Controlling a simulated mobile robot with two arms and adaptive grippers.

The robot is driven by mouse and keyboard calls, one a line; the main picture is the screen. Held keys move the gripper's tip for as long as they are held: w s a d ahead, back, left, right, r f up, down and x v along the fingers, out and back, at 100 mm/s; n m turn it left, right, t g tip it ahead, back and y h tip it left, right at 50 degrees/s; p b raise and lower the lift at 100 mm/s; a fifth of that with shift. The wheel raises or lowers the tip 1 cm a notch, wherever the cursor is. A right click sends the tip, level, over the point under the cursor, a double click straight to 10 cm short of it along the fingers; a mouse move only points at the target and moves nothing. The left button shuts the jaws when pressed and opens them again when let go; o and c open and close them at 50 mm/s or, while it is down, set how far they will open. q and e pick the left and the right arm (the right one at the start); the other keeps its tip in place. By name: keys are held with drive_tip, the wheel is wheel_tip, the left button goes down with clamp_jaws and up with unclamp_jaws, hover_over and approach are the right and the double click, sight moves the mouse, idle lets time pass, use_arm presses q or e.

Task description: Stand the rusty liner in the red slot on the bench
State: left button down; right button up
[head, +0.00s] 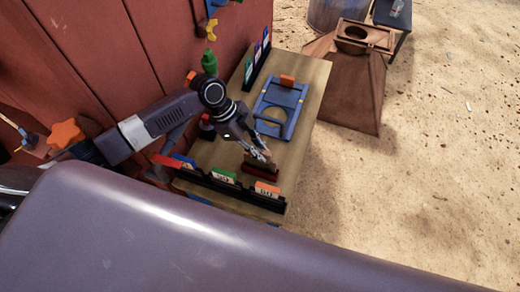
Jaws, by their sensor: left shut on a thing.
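My left gripper (255,149) reaches over the wooden bench (307,105) from the left. It is shut on the rusty liner (264,159), a small brown piece partly hidden by the fingers. The liner is right at the red slot (260,172), a dark red holder near the front of the bench. From this angle I cannot tell whether the liner is inside the slot or just above it. My right gripper is not in view.
A blue frame with a round opening (270,123) lies behind the gripper. A black rack with coloured labels (225,184) runs along the front edge. A green bottle (209,62) stands at the back left. A rusty hopper (345,80) stands on sand beyond.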

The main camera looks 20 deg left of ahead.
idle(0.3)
use_arm(q)
drive_tip(key=c, duration=1.8)
unclamp_jaws()
drive_tip(key=shift+c, duration=0.2)
drive_tip(key=shift+s+f, duration=0.1)
drive_tip(key=shift+f, duration=0.05)
drive_tip(key=v, duration=0.7)
drive_tip(key=shift+r, duration=0.3)
